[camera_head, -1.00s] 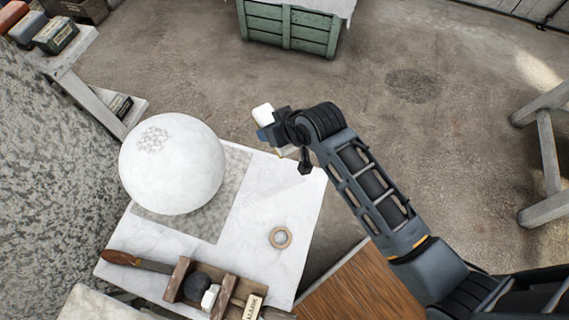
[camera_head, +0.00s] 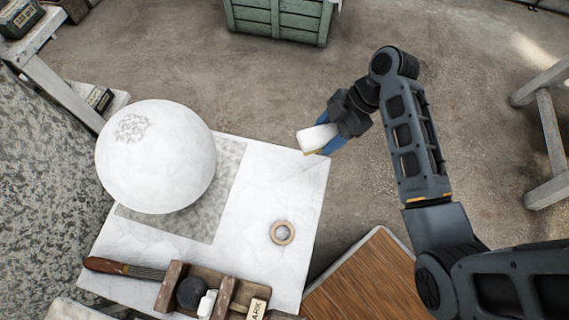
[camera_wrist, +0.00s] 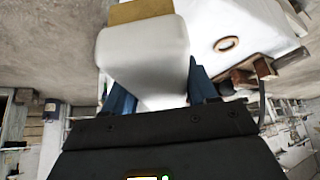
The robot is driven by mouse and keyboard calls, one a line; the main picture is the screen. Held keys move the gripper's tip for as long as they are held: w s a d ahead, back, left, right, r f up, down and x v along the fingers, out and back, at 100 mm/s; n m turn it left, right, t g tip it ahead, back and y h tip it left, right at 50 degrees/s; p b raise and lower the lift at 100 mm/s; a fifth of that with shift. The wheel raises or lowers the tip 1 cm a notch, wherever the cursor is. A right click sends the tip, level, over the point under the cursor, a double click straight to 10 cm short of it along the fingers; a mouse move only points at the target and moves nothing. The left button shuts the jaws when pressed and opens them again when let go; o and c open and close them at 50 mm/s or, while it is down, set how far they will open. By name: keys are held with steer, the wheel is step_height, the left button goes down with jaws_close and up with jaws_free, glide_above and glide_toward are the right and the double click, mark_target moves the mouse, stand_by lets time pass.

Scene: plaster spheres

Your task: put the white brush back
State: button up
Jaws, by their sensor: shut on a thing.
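The white brush (camera_head: 318,137) is a white block with a tan edge. My gripper (camera_head: 328,140) is shut on it above the far right corner of the white table (camera_head: 262,213). In the wrist view the brush (camera_wrist: 146,58) sits between my blue fingers, with its tan strip (camera_wrist: 139,11) at the top. A wooden rack (camera_head: 226,284) stands at the table's near edge and holds a dark round thing (camera_head: 190,293) and a small white piece (camera_head: 207,304). The frames do not show clearly which place is the brush's own.
A large white plaster sphere (camera_head: 155,156) stands on the table's left part, over a grey patch. A tan ring (camera_head: 282,233) lies right of centre. A wooden-handled rasp (camera_head: 124,268) lies at the near left. A green crate (camera_head: 280,20) stands on the floor behind.

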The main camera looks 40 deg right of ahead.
mark_target(312, 128)
steer(key=shift+s+d+n+g+b, duration=0.25)
steer(key=shift+s+n+g, duration=0.25)
steer(key=shift+s+n, duration=0.45)
steer(key=shift+n, duration=0.25)
steer(key=w+a+f, duration=0.2)
steer(key=a, duration=0.1)
steer(key=w+a+f, duration=0.2)
steer(key=a, duration=0.1)
steer(key=w+a+f, duration=0.2)
steer(key=a+f, duration=0.1)
steer(key=a, duration=0.1)
steer(key=shift+w, duration=0.1)
steer(key=shift+f, duration=1.95)
steer(key=o, duration=1.3)
steer(key=shift+o, duration=0.2)
steer(key=shift+d, duration=0.1)
steer(key=v, duration=1.2)
steer(key=shift+f, duration=0.1)
